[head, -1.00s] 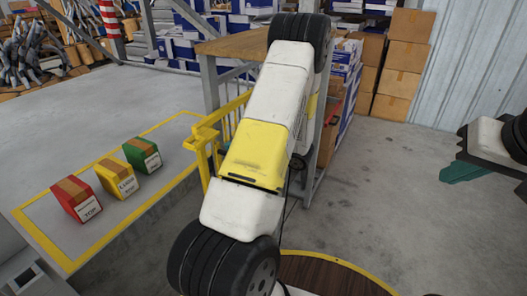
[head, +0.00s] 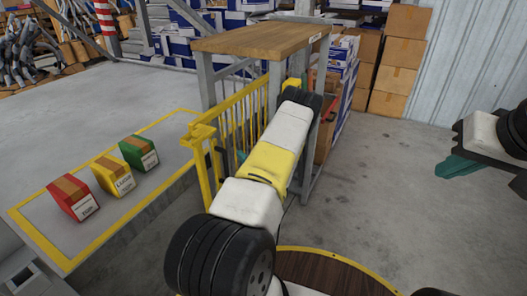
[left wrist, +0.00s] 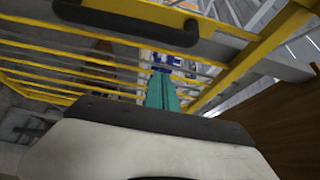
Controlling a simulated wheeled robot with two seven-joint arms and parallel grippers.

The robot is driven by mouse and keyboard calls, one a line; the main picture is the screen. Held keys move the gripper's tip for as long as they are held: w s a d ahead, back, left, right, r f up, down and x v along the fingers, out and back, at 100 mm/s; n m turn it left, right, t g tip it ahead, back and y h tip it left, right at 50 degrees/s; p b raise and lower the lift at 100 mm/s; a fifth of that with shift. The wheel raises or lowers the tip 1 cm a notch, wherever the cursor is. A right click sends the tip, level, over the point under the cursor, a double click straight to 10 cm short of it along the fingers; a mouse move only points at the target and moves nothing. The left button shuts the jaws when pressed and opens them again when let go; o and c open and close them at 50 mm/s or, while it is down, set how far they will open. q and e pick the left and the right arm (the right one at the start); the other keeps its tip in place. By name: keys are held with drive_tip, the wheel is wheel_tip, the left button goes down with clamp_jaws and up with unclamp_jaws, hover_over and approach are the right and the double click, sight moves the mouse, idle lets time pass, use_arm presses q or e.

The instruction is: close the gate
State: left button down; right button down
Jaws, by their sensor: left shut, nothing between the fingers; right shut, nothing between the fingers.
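The yellow barred gate (head: 236,122) stands at the platform's edge beside the wooden-topped table; my left arm hides part of it. In the left wrist view, its yellow bars (left wrist: 75,68) and a black handle (left wrist: 140,20) are close ahead. My left gripper (left wrist: 162,85) has its teal fingers together, empty, pointing toward the bars; I cannot tell whether they touch. In the head view it is mostly hidden behind my arm. My right gripper (head: 458,168), teal, is shut and empty at the far right, well apart from the gate.
Red (head: 73,197), yellow (head: 113,176) and green (head: 139,152) boxes sit on the platform inside a yellow line. A tall table (head: 262,38) stands behind the gate. Cardboard boxes (head: 400,52) are stacked by the wall. The floor right of the table is clear.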

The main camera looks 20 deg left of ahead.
use_arm(q)
drive_tip(key=shift+s+a, duration=0.55)
drive_tip(key=shift+a, duration=0.3)
drive_tip(key=shift+s+a, duration=0.55)
drive_tip(key=shift+a, duration=0.3)
